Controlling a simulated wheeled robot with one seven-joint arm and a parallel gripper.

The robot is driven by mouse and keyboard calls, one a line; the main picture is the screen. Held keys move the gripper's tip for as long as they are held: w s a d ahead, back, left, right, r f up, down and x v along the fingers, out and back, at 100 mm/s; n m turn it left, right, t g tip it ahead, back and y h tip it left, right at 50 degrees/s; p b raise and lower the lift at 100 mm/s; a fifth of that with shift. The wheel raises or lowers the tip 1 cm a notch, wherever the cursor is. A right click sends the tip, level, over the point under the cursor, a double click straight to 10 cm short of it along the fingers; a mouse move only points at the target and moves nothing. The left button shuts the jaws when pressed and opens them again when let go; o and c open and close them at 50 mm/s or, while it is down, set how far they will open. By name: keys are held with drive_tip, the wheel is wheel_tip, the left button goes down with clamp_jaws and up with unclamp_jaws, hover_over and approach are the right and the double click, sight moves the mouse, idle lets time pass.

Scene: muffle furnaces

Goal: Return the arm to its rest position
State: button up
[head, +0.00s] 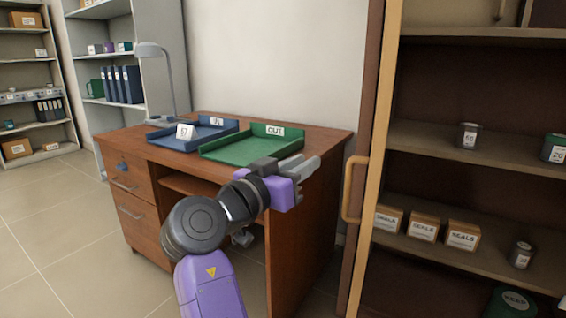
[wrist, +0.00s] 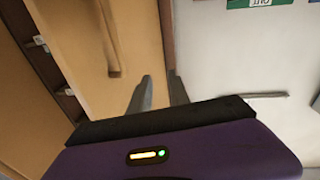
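My arm reaches forward in the head view, its purple and black links bent toward the desk. My gripper (head: 308,164) is in front of the green tray's right end, near the desk's right side. In the wrist view my gripper (wrist: 160,76) shows two grey fingers with a gap between them and nothing held. The view past the fingers is tilted, with a tan panel and handle at left and pale wall at right.
The wooden desk (head: 318,140) carries a blue tray (head: 205,133), a green OUT tray (head: 250,150) and a lamp (head: 152,50). Right of it stands an open cabinet door with a handle (head: 352,190), beside shelves holding SEALS boxes (head: 424,228) and cans. Floor (head: 50,230) at left is clear.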

drive_tip(key=a+f+n+t+y, duration=0.4)
drive_tip(key=f+n+t+y, duration=0.1)
drive_tip(key=f+n+y, duration=0.3)
drive_tip(key=s+d+f+n+y, duration=0.2)
drive_tip(key=s+f+n+y, duration=0.4)
drive_tip(key=s+f, duration=0.55)
drive_tip(key=s+d+f+m+g+h, duration=0.15)
drive_tip(key=s+d+f, duration=0.3)
drive_tip(key=s, duration=0.85)
drive_tip(key=s+d+f+m+g, duration=0.1)
drive_tip(key=s+d+f+m, duration=0.35)
drive_tip(key=s, duration=0.85)
drive_tip(key=s+d+f+m+g, duration=0.1)
drive_tip(key=s+d+f+g, duration=0.15)
drive_tip(key=s+d, duration=0.75)
drive_tip(key=s+a+r+p, duration=0.1)
drive_tip(key=r+p, duration=1.4)
drive_tip(key=s+a+r+p, duration=0.2)
drive_tip(key=r+p, duration=1.2)
drive_tip(key=p, duration=0.1)
drive_tip(key=shift+s+r+t, duration=0.15)
drive_tip(key=shift+r+t, duration=0.2)
drive_tip(key=shift+t, duration=0.05)
